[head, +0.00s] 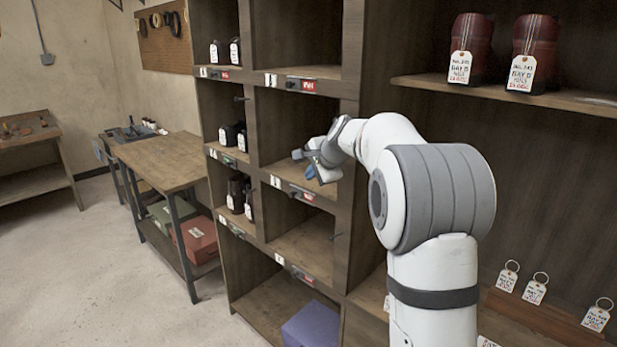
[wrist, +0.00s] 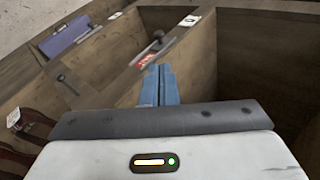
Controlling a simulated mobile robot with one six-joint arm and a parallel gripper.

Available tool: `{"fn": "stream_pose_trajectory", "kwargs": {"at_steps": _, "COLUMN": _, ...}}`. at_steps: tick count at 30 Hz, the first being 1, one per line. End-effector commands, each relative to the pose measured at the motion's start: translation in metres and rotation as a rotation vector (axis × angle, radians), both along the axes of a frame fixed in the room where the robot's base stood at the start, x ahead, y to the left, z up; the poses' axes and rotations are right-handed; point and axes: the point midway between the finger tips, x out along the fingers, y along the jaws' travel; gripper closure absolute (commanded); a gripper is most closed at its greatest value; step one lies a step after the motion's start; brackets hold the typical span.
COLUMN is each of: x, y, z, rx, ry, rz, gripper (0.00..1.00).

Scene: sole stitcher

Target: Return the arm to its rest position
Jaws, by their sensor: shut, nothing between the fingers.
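My gripper (head: 312,165) is in front of the wooden shelf unit (head: 350,90), level with a middle cubby of its second column. In the wrist view its two blue fingers (wrist: 158,84) are together, with nothing between them. My white and grey arm is raised and bent, reaching left and away across the front of the shelving. In the wrist view the fingers are close to a divider edge that carries a red label (wrist: 145,62). I cannot tell whether they touch anything.
Tagged dark red boots (head: 470,45) stand on the upper right shelf. A purple box (head: 312,325) lies in a bottom cubby. Key tags (head: 535,289) are at lower right. A workbench (head: 160,160) stands left, with open floor (head: 90,270) before it.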

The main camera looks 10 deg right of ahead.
Motion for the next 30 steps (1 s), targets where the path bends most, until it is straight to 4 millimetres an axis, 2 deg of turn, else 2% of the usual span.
{"fn": "stream_pose_trajectory", "kwargs": {"at_steps": 7, "x": -0.003, "y": 0.001, "z": 0.0, "rx": -0.008, "ry": 0.002, "rz": 0.008, "gripper": 1.0}}
{"fn": "stream_pose_trajectory", "kwargs": {"at_steps": 11, "x": -0.031, "y": 0.006, "z": 0.002, "rx": -0.071, "ry": 0.015, "rz": 0.067, "gripper": 1.0}}
{"fn": "stream_pose_trajectory", "kwargs": {"at_steps": 14, "x": -0.076, "y": 0.013, "z": 0.001, "rx": -0.171, "ry": 0.04, "rz": 0.165, "gripper": 1.0}}
{"fn": "stream_pose_trajectory", "kwargs": {"at_steps": 20, "x": -0.192, "y": 0.021, "z": -0.016, "rx": -0.407, "ry": 0.107, "rz": 0.423, "gripper": 1.0}}
{"fn": "stream_pose_trajectory", "kwargs": {"at_steps": 27, "x": -0.33, "y": 0.019, "z": -0.058, "rx": -0.659, "ry": 0.196, "rz": 0.75, "gripper": 1.0}}
{"fn": "stream_pose_trajectory", "kwargs": {"at_steps": 30, "x": -0.377, "y": 0.015, "z": -0.078, "rx": -0.738, "ry": 0.229, "rz": 0.869, "gripper": 1.0}}
